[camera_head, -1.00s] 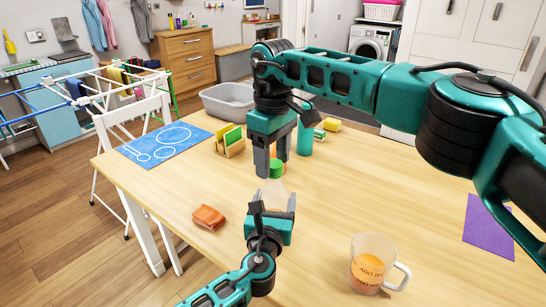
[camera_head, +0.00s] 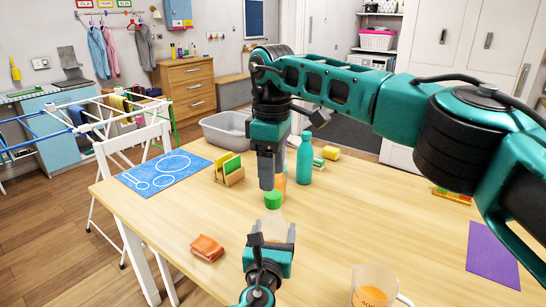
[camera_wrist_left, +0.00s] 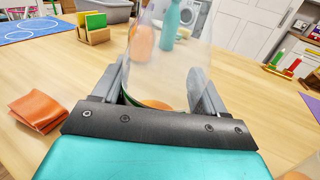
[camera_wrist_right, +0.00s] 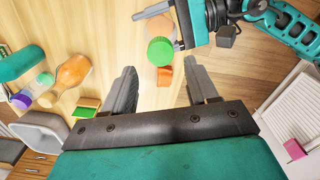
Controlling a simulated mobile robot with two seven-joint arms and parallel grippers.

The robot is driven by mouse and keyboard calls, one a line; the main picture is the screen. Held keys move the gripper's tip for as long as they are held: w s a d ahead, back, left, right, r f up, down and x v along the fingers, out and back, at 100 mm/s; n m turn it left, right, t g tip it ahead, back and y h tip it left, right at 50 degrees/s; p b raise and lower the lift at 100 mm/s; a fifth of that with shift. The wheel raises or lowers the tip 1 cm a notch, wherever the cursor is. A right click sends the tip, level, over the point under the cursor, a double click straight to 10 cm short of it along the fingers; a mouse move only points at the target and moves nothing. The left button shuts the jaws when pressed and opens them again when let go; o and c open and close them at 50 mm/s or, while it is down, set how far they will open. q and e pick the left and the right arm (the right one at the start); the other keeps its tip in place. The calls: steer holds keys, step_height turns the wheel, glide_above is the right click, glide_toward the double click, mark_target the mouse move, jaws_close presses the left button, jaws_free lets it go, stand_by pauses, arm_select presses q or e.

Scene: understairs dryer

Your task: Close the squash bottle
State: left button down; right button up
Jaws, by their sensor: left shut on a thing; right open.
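The squash bottle (camera_head: 271,224) is clear, with a green cap (camera_head: 272,200) at its top. My left gripper (camera_head: 270,238) is shut around its body and holds it at the near side of the table. In the left wrist view the clear wall (camera_wrist_left: 170,60) shows between the fingers, with some orange at the bottom. My right gripper (camera_head: 267,182) is open and empty, pointing down just above and behind the cap. In the right wrist view the cap (camera_wrist_right: 160,51) lies ahead between the fingers, not touching them. I cannot tell how tightly the cap sits.
An orange-filled bottle (camera_wrist_right: 73,71) and a teal bottle (camera_head: 304,160) stand behind my right gripper. A measuring jug (camera_head: 375,288) with orange drink is at front right, an orange cloth (camera_head: 207,248) at left. A wooden holder (camera_head: 229,172) stands farther back.

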steer(key=n, duration=0.5)
steer(key=shift+r+n, duration=0.2)
steer(key=shift+n, duration=0.2)
steer(key=n, duration=0.3)
steer(key=shift+r, duration=0.15)
steer(key=n, duration=0.5)
steer(key=shift+r+n, duration=0.2)
steer(key=shift+n, duration=0.2)
steer(key=n, duration=0.5)
steer(key=shift+r, duration=0.2)
steer(key=n, duration=0.5)
steer(key=shift+r+n, duration=0.2)
steer(key=shift+n, duration=0.2)
steer(key=n, duration=0.5)
steer(key=shift+r, duration=0.15)
steer(key=n, duration=0.5)
steer(key=shift+d+r+n, duration=0.1)
steer(key=shift+r+n, duration=0.1)
steer(key=shift+n, duration=0.2)
steer(key=n, duration=0.5)
steer(key=shift+r, duration=0.15)
